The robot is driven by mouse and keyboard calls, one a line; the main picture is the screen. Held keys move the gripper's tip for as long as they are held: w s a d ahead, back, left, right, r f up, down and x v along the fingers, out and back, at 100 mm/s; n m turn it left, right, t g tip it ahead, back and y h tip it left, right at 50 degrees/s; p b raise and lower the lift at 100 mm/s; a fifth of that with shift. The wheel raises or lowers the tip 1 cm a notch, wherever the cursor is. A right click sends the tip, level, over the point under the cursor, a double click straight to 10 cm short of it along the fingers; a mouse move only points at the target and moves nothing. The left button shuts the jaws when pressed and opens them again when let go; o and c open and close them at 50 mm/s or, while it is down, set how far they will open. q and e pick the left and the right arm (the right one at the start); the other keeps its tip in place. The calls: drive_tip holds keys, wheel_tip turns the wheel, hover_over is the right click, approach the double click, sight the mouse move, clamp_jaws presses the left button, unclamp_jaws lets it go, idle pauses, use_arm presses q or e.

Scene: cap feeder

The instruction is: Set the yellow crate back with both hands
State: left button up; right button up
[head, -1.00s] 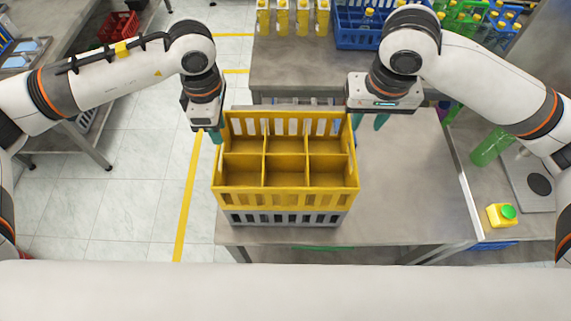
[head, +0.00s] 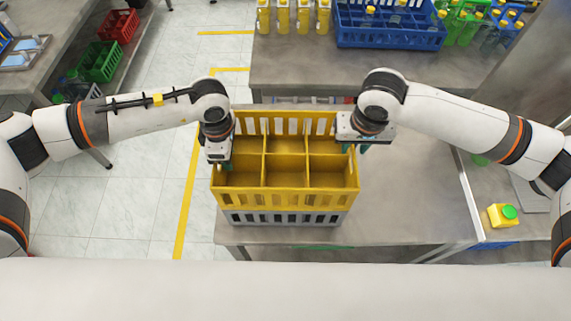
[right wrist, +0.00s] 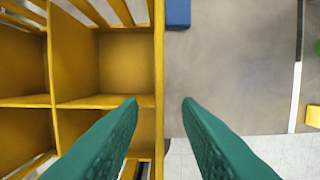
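The yellow crate (head: 287,198) is empty, with several compartments, and sits on a grey crate (head: 285,218) at the front left of the near table. My right gripper (head: 357,147) is at the crate's right wall. In the right wrist view its two green fingers (right wrist: 160,102) are apart, one on each side of the wall's top edge, with gaps. My left gripper (head: 224,163) is over the crate's left wall, pointing down. Its fingers are mostly hidden by its own body, so their opening is unclear.
The near table (head: 405,205) is bare right of the crates. A yellow container with a green cap (head: 502,215) stands on a lower surface at right. The far table holds yellow bottles (head: 303,17) and a blue crate (head: 390,38).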

use_arm(q)
clamp_jaws()
use_arm(e)
clamp_jaws()
use_arm(q)
drive_tip(key=shift+r, duration=0.1)
use_arm(e)
drive_tip(key=shift+r, duration=0.1)
idle(0.9)
